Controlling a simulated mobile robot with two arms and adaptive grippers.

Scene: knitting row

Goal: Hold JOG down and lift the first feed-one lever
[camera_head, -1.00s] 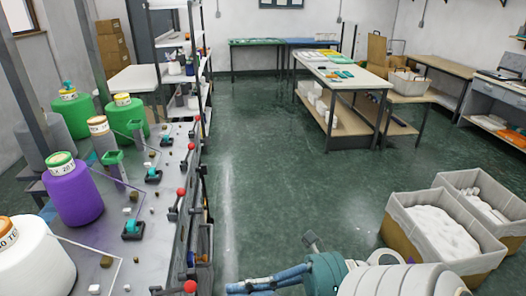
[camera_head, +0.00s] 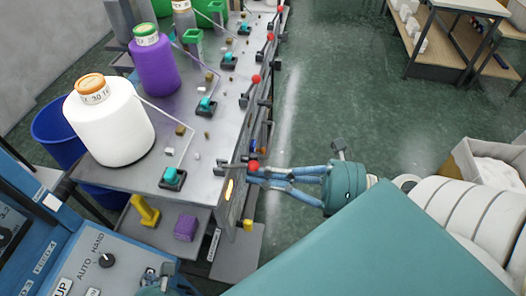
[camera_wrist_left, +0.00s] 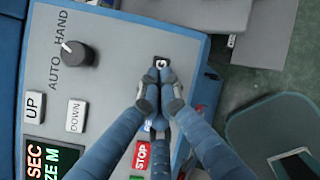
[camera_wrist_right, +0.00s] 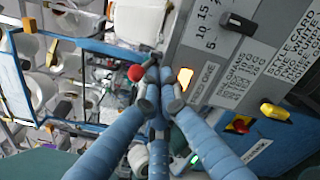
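In the left wrist view the dark JOG button (camera_wrist_left: 161,62), its label mostly covered, sits on the grey control panel (camera_wrist_left: 105,60). My left gripper (camera_wrist_left: 161,80) is shut, its tips at the lower edge of that button; whether it is pressed is hidden. It also shows at the bottom of the head view (camera_head: 160,275). The nearest feed lever has a red ball (camera_head: 253,165) at its end. My right gripper (camera_head: 256,176) is right at this ball, just below it. In the right wrist view its tips (camera_wrist_right: 160,88) are together, with the red ball (camera_wrist_right: 135,73) beside them at the left.
An amber lamp (camera_wrist_right: 185,78) glows near the right gripper. A white yarn cone (camera_head: 112,125) and a purple one (camera_head: 155,65) stand on the machine bed. More red-ball levers run along its edge. The floor between is clear.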

